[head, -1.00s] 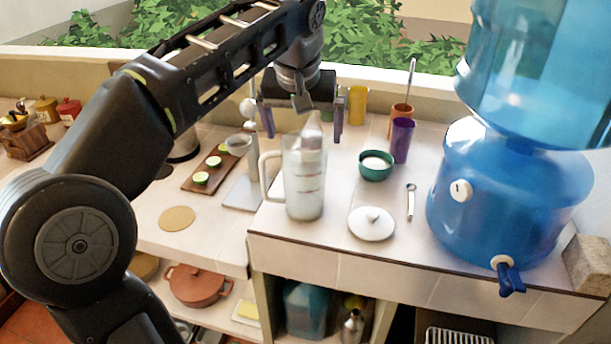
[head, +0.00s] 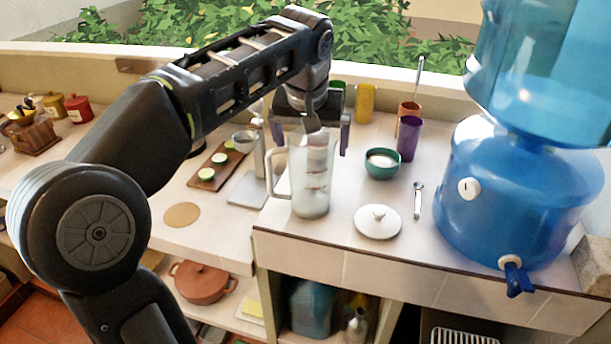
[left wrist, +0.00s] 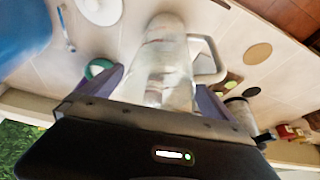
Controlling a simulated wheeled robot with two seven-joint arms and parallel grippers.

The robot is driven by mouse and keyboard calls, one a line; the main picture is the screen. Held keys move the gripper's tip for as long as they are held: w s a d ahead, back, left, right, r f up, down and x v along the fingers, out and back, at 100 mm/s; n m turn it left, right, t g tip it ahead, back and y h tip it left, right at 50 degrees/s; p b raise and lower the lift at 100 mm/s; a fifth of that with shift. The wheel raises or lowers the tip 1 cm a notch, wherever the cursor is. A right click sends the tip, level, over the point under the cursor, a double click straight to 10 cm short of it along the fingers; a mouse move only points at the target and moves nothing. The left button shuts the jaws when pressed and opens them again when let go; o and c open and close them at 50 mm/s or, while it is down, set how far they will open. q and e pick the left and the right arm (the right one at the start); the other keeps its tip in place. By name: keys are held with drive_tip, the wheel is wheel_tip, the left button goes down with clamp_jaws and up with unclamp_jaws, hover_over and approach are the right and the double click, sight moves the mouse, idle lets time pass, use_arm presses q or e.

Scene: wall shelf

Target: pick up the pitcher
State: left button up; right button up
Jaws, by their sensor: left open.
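The clear pitcher (head: 312,190) stands upright on the tiled counter, with its handle on the left side in the head view. Red marks show on its wall. My left gripper (head: 311,142) is open behind the pitcher's upper part, its purple fingers to either side of it. In the left wrist view the pitcher (left wrist: 165,70) lies between the two fingers of my left gripper (left wrist: 165,85), its handle to the right. I cannot tell whether the fingers touch it. My right gripper is not in view.
A white lid (head: 378,221) and a small spoon (head: 417,200) lie right of the pitcher. A green bowl (head: 382,163), purple cup (head: 409,138) and blue water dispenser (head: 520,195) stand further right. A board with cut limes (head: 219,160) lies left. The counter's front edge is close.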

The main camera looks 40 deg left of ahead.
use_arm(q)
drive_tip(key=x, duration=0.2)
drive_tip(key=shift+a+f, duration=0.1)
drive_tip(key=shift+f, duration=0.2)
drive_tip(key=shift+c, duration=0.2)
drive_tip(key=c, duration=2)
drive_tip(key=shift+w+r, duration=0.1)
drive_tip(key=shift+r, duration=0.1)
